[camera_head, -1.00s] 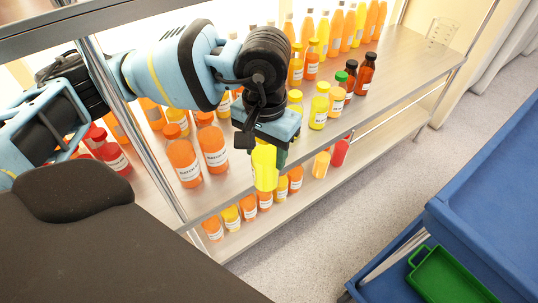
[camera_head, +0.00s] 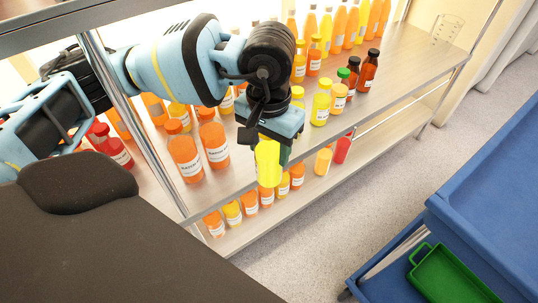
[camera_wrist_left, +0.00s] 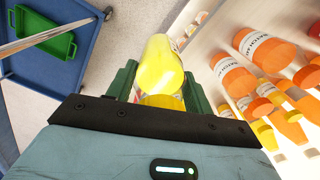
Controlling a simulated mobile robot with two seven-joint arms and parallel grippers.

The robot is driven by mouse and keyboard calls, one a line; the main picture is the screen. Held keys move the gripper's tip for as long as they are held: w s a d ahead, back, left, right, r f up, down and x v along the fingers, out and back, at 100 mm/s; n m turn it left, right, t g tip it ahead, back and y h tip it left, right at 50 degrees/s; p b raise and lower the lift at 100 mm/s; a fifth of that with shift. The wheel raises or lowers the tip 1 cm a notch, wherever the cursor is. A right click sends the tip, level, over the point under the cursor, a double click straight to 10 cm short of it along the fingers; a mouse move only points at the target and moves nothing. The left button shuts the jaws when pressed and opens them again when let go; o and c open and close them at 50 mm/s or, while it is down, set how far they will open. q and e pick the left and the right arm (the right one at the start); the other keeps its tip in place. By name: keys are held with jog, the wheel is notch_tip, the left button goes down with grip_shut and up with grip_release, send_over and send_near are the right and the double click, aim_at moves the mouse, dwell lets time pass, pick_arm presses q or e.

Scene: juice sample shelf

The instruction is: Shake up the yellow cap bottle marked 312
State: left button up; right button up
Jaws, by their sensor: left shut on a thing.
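My left gripper (camera_head: 272,147) is shut on a yellow bottle (camera_head: 268,165) and holds it in front of the shelf edge. In the left wrist view the same bottle (camera_wrist_left: 160,68) sits between the two green fingers, with a yellow cap (camera_wrist_left: 162,101) nearest the gripper body. No label or number can be read on it. My right gripper is not in view.
The metal shelf (camera_head: 395,75) holds several orange, yellow and dark bottles behind the gripper. Two large orange bottles (camera_head: 213,143) stand just left of it. A lower shelf (camera_head: 240,232) holds more bottles. A blue cart (camera_head: 490,190) with a green tray (camera_head: 450,275) stands at the right.

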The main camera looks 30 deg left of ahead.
pick_arm(q)
jog(key=w+a, duration=0.3)
jog(key=a, duration=0.5)
jog(key=s+d, duration=0.1)
jog(key=d, duration=0.1)
jog(key=s+d, duration=0.1)
jog(key=d, duration=0.2)
jog(key=s+d, duration=0.1)
jog(key=d, duration=0.2)
jog(key=shift+a+f, duration=0.1)
jog(key=shift+a, duration=0.3)
jog(key=shift+d, duration=0.15)
